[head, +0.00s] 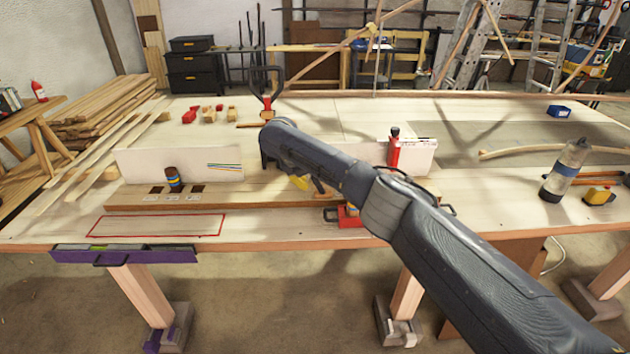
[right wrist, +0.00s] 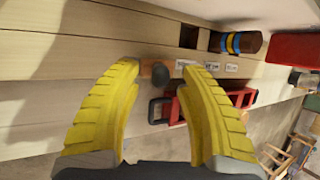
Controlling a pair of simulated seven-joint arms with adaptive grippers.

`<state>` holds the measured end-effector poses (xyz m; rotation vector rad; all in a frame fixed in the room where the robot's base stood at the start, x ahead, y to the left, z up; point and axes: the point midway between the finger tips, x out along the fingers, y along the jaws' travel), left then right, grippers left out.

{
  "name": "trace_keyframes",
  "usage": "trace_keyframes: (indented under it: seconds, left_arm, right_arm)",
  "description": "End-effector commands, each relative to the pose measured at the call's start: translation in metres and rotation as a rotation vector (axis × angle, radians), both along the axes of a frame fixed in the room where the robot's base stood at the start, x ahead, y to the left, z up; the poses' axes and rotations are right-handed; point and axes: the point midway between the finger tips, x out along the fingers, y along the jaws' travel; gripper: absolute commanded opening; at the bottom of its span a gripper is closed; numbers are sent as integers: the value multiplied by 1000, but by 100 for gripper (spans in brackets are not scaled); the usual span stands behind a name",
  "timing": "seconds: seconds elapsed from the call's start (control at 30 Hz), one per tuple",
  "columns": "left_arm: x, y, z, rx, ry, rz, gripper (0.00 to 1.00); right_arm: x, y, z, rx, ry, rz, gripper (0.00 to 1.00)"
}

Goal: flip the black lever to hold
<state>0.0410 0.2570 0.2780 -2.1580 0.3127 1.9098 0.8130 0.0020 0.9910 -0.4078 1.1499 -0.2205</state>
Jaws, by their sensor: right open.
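My right gripper (right wrist: 160,75) is open, its two yellow fingers wide apart. In the right wrist view a dark, rounded knob (right wrist: 161,75), which looks like the black lever, shows between the fingertips. I cannot tell whether the fingers touch it. A row of small white labels (right wrist: 212,66) runs to its right, too small to read. In the head view my right gripper (head: 308,184) hangs over the wooden beam (head: 235,198), and my arm hides the knob. My left gripper is not in view.
A dark peg with coloured bands (head: 173,180) stands at labelled square slots on the beam. A red piece with black handles (head: 349,216) sits by the front edge. A white upright board (head: 180,163) stands behind the beam. A bottle (head: 565,170) stands at the right.

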Motion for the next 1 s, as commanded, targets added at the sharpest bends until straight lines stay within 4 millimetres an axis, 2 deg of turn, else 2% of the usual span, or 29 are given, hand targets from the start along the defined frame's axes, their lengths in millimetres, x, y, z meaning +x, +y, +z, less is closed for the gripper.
trace_keyframes:
  seconds: [0.2, 0.57, 0.9, 1.0]
  left_arm:
    - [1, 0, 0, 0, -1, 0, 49]
    - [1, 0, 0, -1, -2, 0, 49]
    - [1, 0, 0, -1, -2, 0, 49]
    - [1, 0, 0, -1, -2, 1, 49]
  right_arm:
    - [4, -4, -9, -1, 0, 0, 40]
    - [5, -5, -10, 0, -1, 1, 41]
    - [5, -4, -10, 0, -1, 1, 2]
    - [5, -4, -10, 0, -1, 1, 0]
